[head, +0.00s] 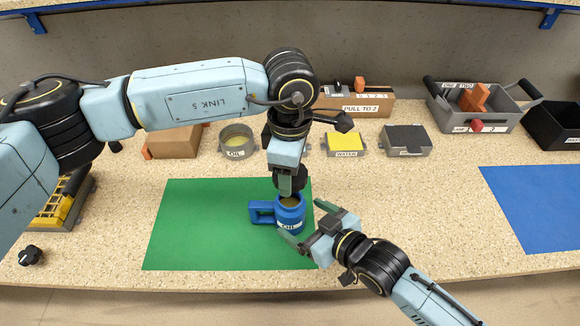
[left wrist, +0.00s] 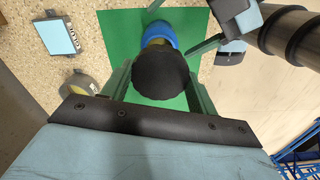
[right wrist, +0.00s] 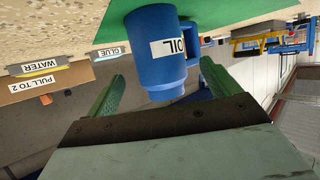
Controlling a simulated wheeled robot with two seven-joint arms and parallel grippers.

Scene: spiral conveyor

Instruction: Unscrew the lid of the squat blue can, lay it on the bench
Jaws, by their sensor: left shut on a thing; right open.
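The squat blue can (head: 290,218), labelled OIL, stands upright on the green mat (head: 190,225), its handle toward the left. A dull yellow area shows at its top. My left gripper (head: 287,186) points down over the can and is shut on a round black lid (left wrist: 161,72). The lid looks raised off the can, with yellow and blue showing past it in the left wrist view. My right gripper (head: 314,224) is open at the can's front right. In the right wrist view the can (right wrist: 160,55) shows between and beyond its fingers; no contact is clear.
Behind the mat are a round OIL container (head: 237,141), a yellow-topped WATER box (head: 345,143) and a dark-topped box (head: 406,140). A grey bin (head: 470,112) stands at the back right. A blue mat (head: 540,205) lies right. Bare bench lies between the mats.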

